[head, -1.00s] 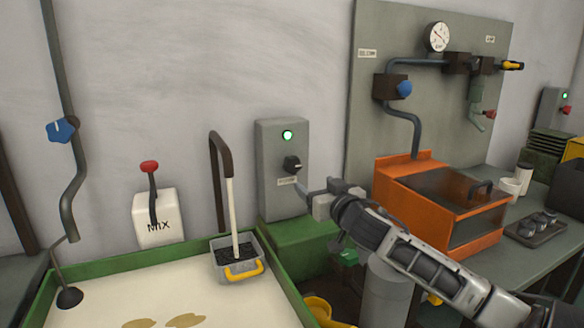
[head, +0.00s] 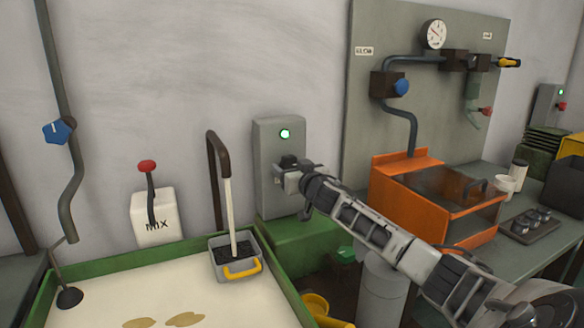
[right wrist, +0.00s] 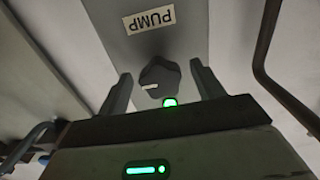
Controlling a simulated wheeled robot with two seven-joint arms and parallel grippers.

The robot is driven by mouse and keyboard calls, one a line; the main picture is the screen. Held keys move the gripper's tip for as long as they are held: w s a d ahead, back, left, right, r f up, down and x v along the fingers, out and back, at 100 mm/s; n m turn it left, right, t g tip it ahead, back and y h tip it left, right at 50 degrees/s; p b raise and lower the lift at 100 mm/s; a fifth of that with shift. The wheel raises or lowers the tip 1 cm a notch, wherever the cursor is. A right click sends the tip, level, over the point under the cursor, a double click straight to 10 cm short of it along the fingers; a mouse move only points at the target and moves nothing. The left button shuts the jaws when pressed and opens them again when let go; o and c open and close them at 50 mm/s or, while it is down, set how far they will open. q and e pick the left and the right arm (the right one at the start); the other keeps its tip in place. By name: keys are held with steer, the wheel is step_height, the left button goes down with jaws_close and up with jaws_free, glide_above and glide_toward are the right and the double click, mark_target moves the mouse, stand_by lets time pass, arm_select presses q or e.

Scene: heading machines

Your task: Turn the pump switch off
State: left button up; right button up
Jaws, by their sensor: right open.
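The pump switch is a dark rotary knob (head: 289,160) on the front of a grey box (head: 265,145), below a lit green lamp (head: 285,133). My right gripper (head: 283,172) is at the knob and partly hides it in the head view. In the right wrist view the knob (right wrist: 160,78), with a white mark, lies between the two open fingers (right wrist: 160,72). Gaps show on both sides of it. The PUMP label (right wrist: 149,19) appears upside down there. A green light (right wrist: 170,102) shows beside the knob. My left gripper is not in view.
A green-rimmed tank (head: 120,252) with pale liquid stands at front left, with a grey basket (head: 235,258) at its corner. A white MIX lever box (head: 155,217) is on the wall.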

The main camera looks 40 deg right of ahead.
steer(key=c, duration=1)
steer(key=shift+n, duration=0.3)
steer(key=n+p, duration=0.1)
steer(key=n, duration=0.3)
steer(key=shift+d+r, duration=0.1)
steer(key=n+p, duration=0.1)
steer(key=n, duration=0.8)
steer(key=shift+s+d+r+p, duration=0.1)
steer(key=shift+p, duration=0.25)
steer(key=shift+n, duration=2.2)
